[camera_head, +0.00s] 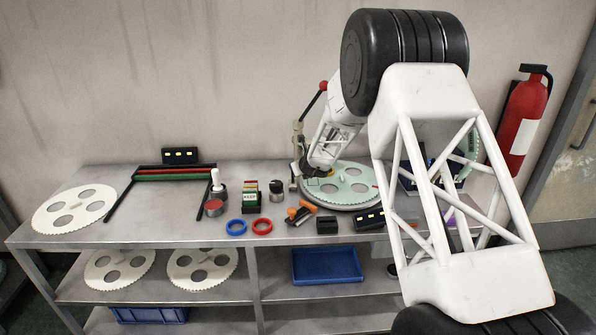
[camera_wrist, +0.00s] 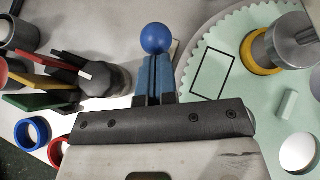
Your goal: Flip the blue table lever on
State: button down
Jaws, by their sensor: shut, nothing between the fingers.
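The blue table lever shows in the wrist view as a round blue knob (camera_wrist: 156,38). Its stem and base are hidden below my fingers, so its position cannot be told. In the head view the lever is not distinguishable behind my arm. My gripper (camera_wrist: 154,58) shows in the wrist view with its two blue fingers together and nothing between them. The fingertips lie right beside the knob in the picture; I cannot tell whether they touch. In the head view my gripper (camera_head: 303,171) is low over the bench, at the left edge of the green toothed disc (camera_head: 352,184).
The green disc carries a yellow-ringed weight (camera_wrist: 262,52) to the knob's right. To the left stand a card rack (camera_wrist: 50,80) and a grey pot (camera_wrist: 100,78). A blue ring (camera_head: 236,227) and red ring (camera_head: 262,226) lie near the front. A red-knobbed rod (camera_head: 312,102) rises behind.

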jog(key=shift+w+r+g, duration=0.2)
jog(key=shift+w+g, duration=0.4)
jog(key=shift+w, duration=0.1)
jog(key=shift+w+r, duration=0.2)
jog(key=shift+w, duration=0.2)
dwell(0.3)
jog(key=shift+w+f, duration=0.15)
jog(key=shift+w, duration=2.8)
jog(key=s+d+r, duration=0.1)
jog(key=d+r, duration=0.2)
jog(key=r, duration=0.6)
jog(key=shift+s+d+r, duration=0.2)
jog(key=shift+s, duration=0.1)
